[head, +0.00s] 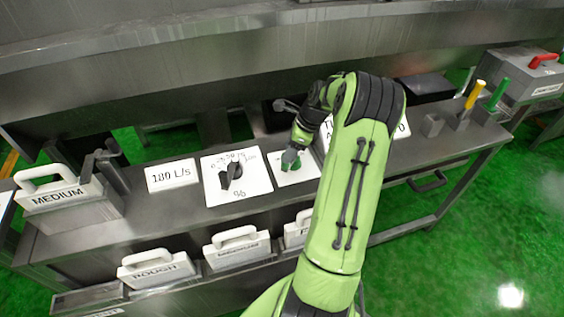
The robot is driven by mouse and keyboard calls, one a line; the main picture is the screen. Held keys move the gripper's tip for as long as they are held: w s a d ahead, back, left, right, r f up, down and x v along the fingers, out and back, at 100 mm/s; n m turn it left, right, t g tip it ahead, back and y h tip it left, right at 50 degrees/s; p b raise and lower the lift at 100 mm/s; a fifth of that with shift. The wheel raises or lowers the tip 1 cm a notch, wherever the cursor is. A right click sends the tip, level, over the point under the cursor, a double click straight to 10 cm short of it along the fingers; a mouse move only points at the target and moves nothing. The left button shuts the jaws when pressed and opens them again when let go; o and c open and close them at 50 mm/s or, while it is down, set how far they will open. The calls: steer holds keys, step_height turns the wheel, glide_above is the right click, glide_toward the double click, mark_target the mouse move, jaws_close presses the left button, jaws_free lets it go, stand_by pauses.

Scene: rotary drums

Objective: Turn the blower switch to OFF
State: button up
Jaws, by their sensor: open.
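My gripper (291,162) points down over a small white plate (308,171) on the metal bench, just right of the dial plate. The plate's markings are mostly hidden by my gripper and too small to read, so I cannot tell if it is the blower switch or which way it is set. A bit of green shows at the fingertips. My gripper looks open; whether it touches or surrounds a knob cannot be told.
A black dial knob (231,175) sits on a white plate marked "50" and "%". A "180 L/s" sign (172,175) stands left of it. A "MEDIUM" block (62,196) is at far left. Yellow (474,95) and green handles (497,93) stand at right.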

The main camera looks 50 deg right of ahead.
steer(key=x, duration=0.5)
steer(key=shift+f+b, duration=0.25)
steer(key=shift+b, duration=0.15)
steer(key=shift+c, duration=0.2)
jaws_close()
